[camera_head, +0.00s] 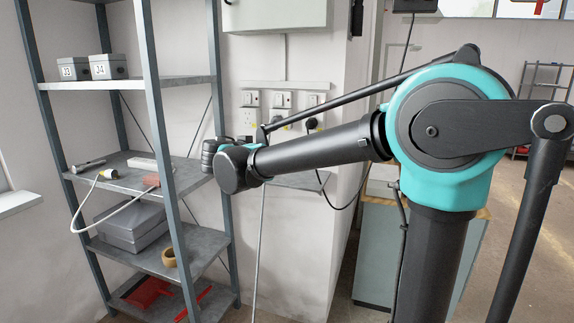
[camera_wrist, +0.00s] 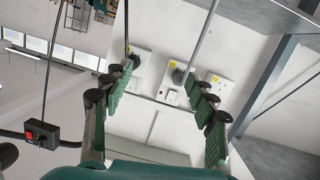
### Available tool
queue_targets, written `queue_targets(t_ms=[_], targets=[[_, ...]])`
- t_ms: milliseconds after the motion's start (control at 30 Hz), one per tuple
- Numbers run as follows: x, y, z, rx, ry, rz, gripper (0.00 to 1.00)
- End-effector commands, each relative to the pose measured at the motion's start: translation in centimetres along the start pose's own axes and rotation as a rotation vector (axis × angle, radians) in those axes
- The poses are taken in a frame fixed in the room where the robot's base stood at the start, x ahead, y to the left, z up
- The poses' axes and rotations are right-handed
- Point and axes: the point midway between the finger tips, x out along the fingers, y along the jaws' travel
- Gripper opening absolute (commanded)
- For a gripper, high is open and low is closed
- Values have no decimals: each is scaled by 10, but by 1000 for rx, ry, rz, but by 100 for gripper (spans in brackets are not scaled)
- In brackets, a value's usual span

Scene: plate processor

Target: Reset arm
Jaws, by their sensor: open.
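My arm reaches leftward across the head view, and its wrist end (camera_head: 238,168) is in front of the right post of the metal shelf unit. The gripper's fingers are hidden behind the wrist there. In the wrist view my gripper (camera_wrist: 163,100) is open, with two green-padded fingers wide apart and nothing between them. The wrist view is tilted.
The shelf unit (camera_head: 148,80) at left holds grey boxes (camera_head: 107,66), a white cable (camera_head: 104,221), a larger grey case (camera_head: 130,228) and a tape roll (camera_head: 169,257). A small wall shelf (camera_head: 298,181) sits below the sockets. A cabinet (camera_head: 376,255) stands behind my arm.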

Motion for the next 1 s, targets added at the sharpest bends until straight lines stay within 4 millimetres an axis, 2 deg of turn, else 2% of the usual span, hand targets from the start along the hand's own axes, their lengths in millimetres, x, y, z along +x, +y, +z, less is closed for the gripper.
queue_targets(t_ms=[167, 267, 367, 467, 600, 700, 800, 900, 1000], targets=[[24, 46, 40, -60, -115, 41, 58], [37, 80, 72, -103, -208, 61, 58], [48, 126, 118, -153, -336, 72, 58], [50, 173, 170, -197, -478, 61, 58], [35, 233, 245, -236, -670, 0, 58], [15, 265, 296, -244, -787, -74, 58], [-11, 288, 341, -235, -875, -164, 58], [-36, 300, 374, -216, -926, -255, 58], [-55, 304, 396, -199, -949, -328, 58]])
